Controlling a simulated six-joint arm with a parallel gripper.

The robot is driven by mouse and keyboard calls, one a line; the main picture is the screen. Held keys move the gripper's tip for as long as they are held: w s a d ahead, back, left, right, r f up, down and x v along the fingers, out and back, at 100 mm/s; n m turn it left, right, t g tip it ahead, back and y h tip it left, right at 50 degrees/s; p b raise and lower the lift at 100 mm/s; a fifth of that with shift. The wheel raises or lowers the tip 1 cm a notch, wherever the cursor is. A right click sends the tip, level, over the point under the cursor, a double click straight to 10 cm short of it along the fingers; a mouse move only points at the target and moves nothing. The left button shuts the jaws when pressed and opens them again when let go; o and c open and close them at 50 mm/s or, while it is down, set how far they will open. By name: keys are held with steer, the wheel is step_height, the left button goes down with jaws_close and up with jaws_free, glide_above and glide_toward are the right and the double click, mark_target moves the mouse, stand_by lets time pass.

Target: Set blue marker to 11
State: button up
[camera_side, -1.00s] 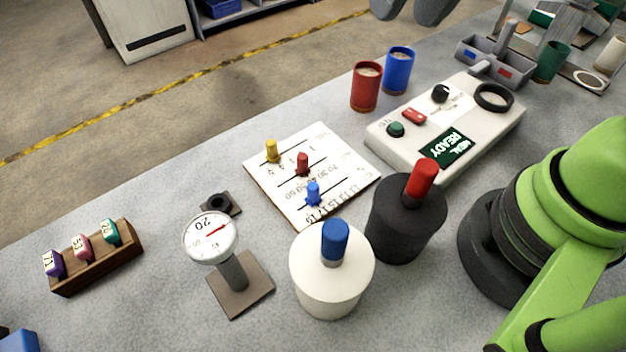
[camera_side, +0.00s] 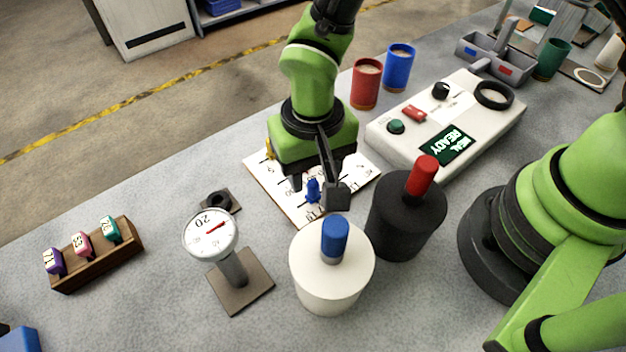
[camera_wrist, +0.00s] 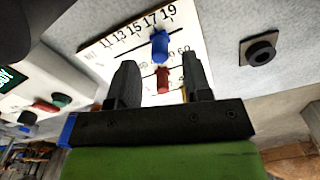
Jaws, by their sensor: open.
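The blue marker (camera_side: 313,190) stands upright on its printed scale line on the white board (camera_side: 272,187). My gripper (camera_side: 318,188) is open above the board, with one finger on either side of the blue marker in the side view. In the wrist view my gripper (camera_wrist: 160,68) is empty, with the blue marker just beyond the fingertips. No contact is visible.
The red marker (camera_wrist: 163,79) stands on the neighbouring line. A white canister with a blue top (camera_side: 331,275) and a black one with a red top (camera_side: 405,222) stand close to the board. A dial gauge (camera_side: 211,235) and a console (camera_side: 385,143) flank it.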

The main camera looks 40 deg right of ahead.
mark_target(313, 183)
steer(key=shift+f, duration=1.8)
jaws_close()
steer(key=shift+d, duration=3.6)
jaws_free()
step_height(313, 183, up, 10)
